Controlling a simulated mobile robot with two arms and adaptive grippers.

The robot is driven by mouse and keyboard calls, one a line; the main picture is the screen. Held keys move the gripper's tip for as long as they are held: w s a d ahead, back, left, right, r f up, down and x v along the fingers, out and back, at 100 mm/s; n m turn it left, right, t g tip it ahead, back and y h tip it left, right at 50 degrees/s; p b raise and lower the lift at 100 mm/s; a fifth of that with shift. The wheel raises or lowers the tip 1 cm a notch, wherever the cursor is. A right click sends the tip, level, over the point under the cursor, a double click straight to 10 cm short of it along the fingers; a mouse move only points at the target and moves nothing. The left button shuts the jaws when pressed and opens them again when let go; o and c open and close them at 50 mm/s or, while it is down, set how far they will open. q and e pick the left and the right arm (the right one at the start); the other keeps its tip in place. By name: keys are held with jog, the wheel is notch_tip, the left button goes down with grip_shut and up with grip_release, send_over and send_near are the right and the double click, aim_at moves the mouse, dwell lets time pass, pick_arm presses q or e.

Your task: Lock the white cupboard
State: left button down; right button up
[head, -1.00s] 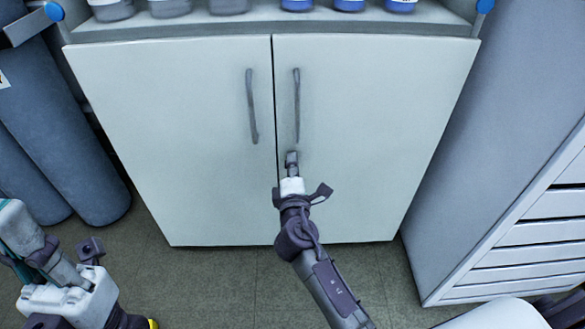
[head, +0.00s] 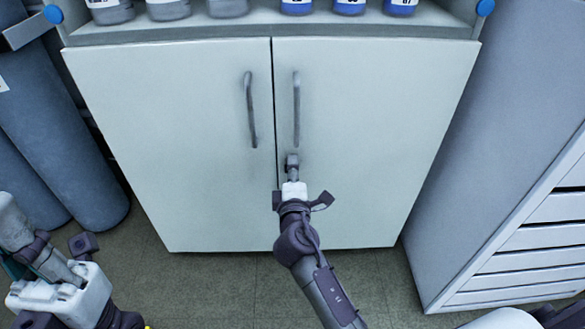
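The white cupboard (head: 180,130) stands in the middle of the head view with both doors closed. Its left handle (head: 250,110) and right handle (head: 296,110) are grey vertical bars on either side of the seam. My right gripper (head: 292,163) is at the right door, just below the right handle and close to the seam. Its fingertips look close together; whether they hold a key or touch a lock is hidden. My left gripper (head: 84,246) is at the lower left, away from the cupboard, and its fingers are not clear.
Several bottles with grey (head: 168,9) and blue (head: 348,6) contents stand on the shelf above the doors. Dark gas cylinders (head: 62,140) stand at the left. A grey cabinet (head: 500,130) with drawers stands close on the right. The floor (head: 225,285) in front is clear.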

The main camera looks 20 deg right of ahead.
jog(key=shift+s, duration=0.1)
jog(key=shift+s+a, duration=0.1)
jog(key=shift+s, duration=0.15)
jog(key=v, duration=1.1)
jog(key=shift+s+r, duration=0.1)
jog(key=shift+s, duration=0.05)
